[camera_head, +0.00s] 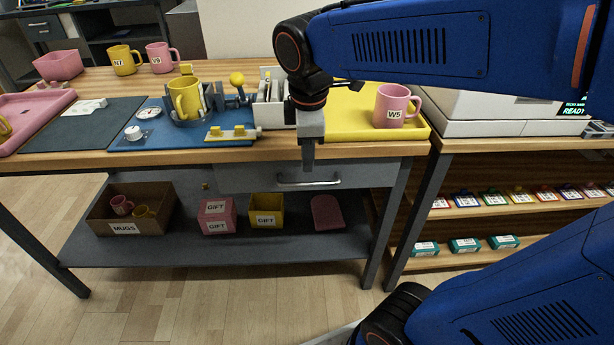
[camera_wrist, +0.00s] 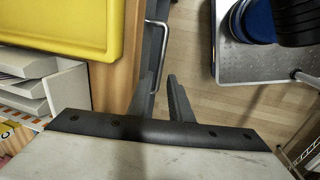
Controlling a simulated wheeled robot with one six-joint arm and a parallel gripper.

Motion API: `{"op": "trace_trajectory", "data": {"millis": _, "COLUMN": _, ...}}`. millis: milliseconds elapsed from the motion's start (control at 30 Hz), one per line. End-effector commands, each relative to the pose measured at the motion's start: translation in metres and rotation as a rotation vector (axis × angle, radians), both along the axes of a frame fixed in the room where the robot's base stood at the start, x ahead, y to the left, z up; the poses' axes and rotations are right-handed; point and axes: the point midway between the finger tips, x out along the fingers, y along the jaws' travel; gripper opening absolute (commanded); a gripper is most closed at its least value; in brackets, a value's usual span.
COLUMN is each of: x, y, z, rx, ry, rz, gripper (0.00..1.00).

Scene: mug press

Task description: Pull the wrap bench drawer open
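The wrap bench drawer (camera_head: 345,175) is a grey front under the wooden bench top. It looks shut, flush with the bench frame. Its silver bar handle (camera_head: 309,183) also shows in the wrist view (camera_wrist: 163,50), running down between my fingers. My gripper (camera_head: 308,165) points down in front of the bench edge, its tips just above the handle in the head view. In the wrist view my gripper (camera_wrist: 160,78) is open with a gap between the two fingers. I cannot tell whether the tips reach down around the bar.
A yellow tray (camera_head: 350,108) with a pink mug (camera_head: 395,106) stands on the bench by my arm. White dividers (camera_head: 270,112) stand left of it. A lower shelf (camera_head: 180,245) holds a mug box and gift boxes. The floor before the bench is clear.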

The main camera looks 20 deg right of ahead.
Motion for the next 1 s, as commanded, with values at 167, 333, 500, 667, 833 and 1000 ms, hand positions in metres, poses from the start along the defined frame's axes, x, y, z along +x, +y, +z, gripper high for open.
{"op": "trace_trajectory", "data": {"millis": 167, "x": 0.005, "y": -0.002, "z": -0.032, "rx": -0.001, "ry": 0.002, "rz": 0.000, "gripper": 0.18}}
{"op": "trace_trajectory", "data": {"millis": 333, "x": 0.010, "y": -0.003, "z": -0.057, "rx": -0.001, "ry": 0.002, "rz": 0.000, "gripper": 0.18}}
{"op": "trace_trajectory", "data": {"millis": 500, "x": 0.013, "y": -0.004, "z": -0.072, "rx": -0.001, "ry": 0.001, "rz": 0.000, "gripper": 0.18}}
{"op": "trace_trajectory", "data": {"millis": 667, "x": 0.014, "y": -0.004, "z": -0.077, "rx": 0.000, "ry": 0.000, "rz": -0.001, "gripper": 0.18}}
{"op": "trace_trajectory", "data": {"millis": 833, "x": 0.014, "y": -0.004, "z": -0.078, "rx": 0.000, "ry": 0.000, "rz": -0.001, "gripper": 0.18}}
{"op": "trace_trajectory", "data": {"millis": 1000, "x": 0.014, "y": -0.004, "z": -0.077, "rx": 0.000, "ry": 0.000, "rz": -0.001, "gripper": 0.00}}
